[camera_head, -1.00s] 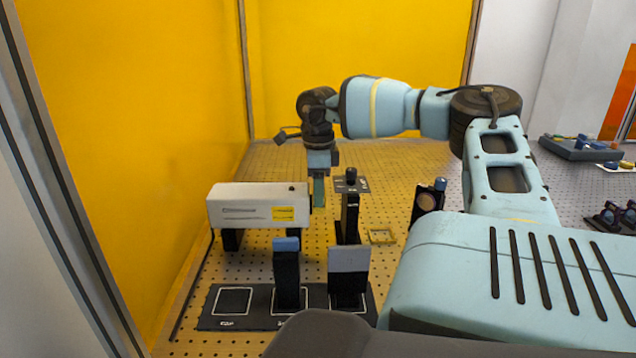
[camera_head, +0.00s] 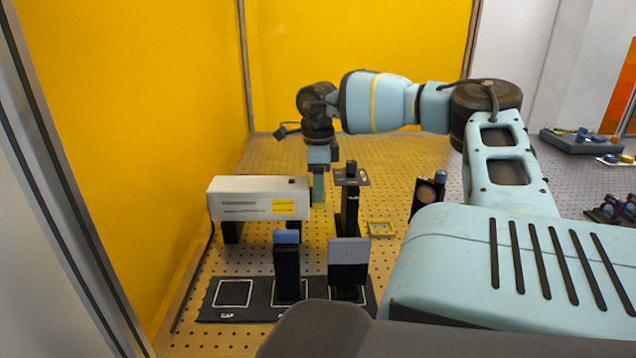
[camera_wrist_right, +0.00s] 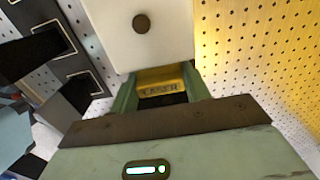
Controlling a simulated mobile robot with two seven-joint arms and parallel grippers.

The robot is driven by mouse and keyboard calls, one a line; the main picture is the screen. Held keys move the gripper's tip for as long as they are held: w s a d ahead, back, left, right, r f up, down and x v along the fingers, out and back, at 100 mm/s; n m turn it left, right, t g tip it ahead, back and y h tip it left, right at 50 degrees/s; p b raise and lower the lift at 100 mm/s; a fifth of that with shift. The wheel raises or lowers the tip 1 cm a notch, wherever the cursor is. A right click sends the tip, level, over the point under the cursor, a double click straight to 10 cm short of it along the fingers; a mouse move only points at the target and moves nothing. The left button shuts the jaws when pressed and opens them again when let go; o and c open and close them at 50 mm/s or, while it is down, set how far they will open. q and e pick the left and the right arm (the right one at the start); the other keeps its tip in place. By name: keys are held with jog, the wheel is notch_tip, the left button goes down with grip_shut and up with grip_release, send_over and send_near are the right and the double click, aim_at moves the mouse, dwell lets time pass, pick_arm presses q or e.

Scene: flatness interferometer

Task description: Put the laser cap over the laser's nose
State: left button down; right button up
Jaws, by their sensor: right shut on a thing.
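The laser (camera_head: 240,197) is a white box with a yellow label on dark feet, at the left of the board. In the right wrist view, its white top (camera_wrist_right: 120,30) with a dark round button fills the upper middle. My right gripper (camera_head: 318,188) points down at the laser's right end. Its green fingers (camera_wrist_right: 160,95) are shut on the laser cap (camera_wrist_right: 158,86), a yellow piece with LASER lettering. The cap sits right against the laser's end face in that view. The nose is hidden, so I cannot tell how far the cap covers it. My left gripper is not in view.
A black mat (camera_head: 233,293) with outlined places lies in front, holding a blue-topped block (camera_head: 287,268) and a grey-topped block (camera_head: 348,252). A dark post (camera_head: 350,205) stands just right of the gripper. A yellow wall is close at left.

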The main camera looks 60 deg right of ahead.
jog(key=shift+f, duration=0.1)
jog(key=o, duration=0.9)
jog(key=shift+r, duration=3.5)
